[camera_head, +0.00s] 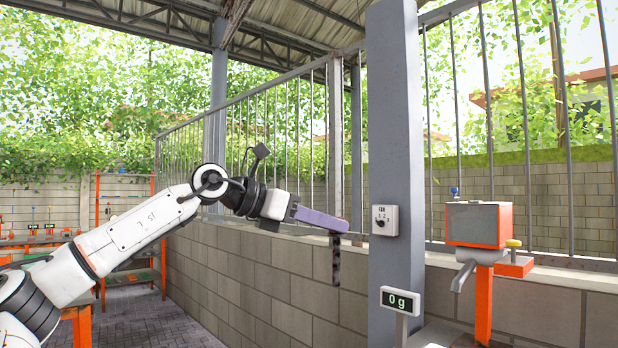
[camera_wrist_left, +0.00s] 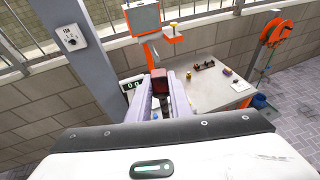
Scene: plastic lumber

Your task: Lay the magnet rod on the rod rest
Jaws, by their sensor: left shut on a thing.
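My left gripper (camera_head: 338,228) reaches out from the left in the head view, its purple fingers shut on the magnet rod (camera_head: 336,262). The rod is dark and speckled and hangs straight down below the fingertips. In the left wrist view the gripper (camera_wrist_left: 161,92) has a dark block with a reddish face (camera_wrist_left: 160,83) between its fingers, which looks like the rod's upper end. A small dark brown item (camera_wrist_left: 204,65) on the white table may be the rod rest, but it is too small to tell. My right gripper is not in view.
The white table (camera_wrist_left: 228,93) carries several small items. A digital scale display (camera_head: 400,301) stands near a grey pillar (camera_head: 394,150) with a fan switch (camera_head: 384,220). An orange-framed machine (camera_head: 478,225) stands at the right. A block wall (camera_head: 260,275) runs behind my arm.

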